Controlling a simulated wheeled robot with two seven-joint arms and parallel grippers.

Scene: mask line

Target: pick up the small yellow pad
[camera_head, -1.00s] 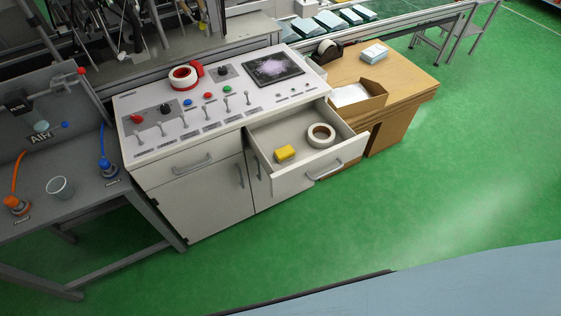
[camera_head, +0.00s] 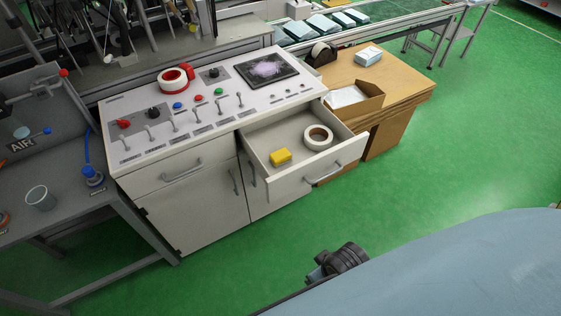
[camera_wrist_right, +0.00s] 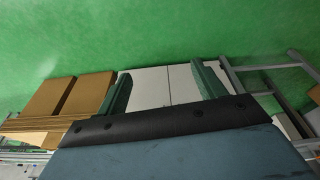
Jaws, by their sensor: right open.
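The small yellow pad (camera_head: 280,157) lies in the open drawer (camera_head: 262,163) of the white control cabinet, near the drawer's front left. A roll of white tape (camera_head: 318,138) lies to its right in the same drawer. In the right wrist view, my right gripper (camera_wrist_right: 160,85) is open and empty, with its two green fingers apart. The white cabinet front (camera_wrist_right: 160,87) and green floor show beyond the fingers, and the pad is not visible there. In the head view a dark part of my own arm shows at the bottom, well short of the drawer. My left gripper is not in view.
The cabinet top holds switches, a screen (camera_head: 267,70) and red-white tape (camera_head: 175,79). A wooden table (camera_head: 400,85) with an open cardboard box (camera_head: 355,98) stands right of the drawer. The green floor before the drawer is clear.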

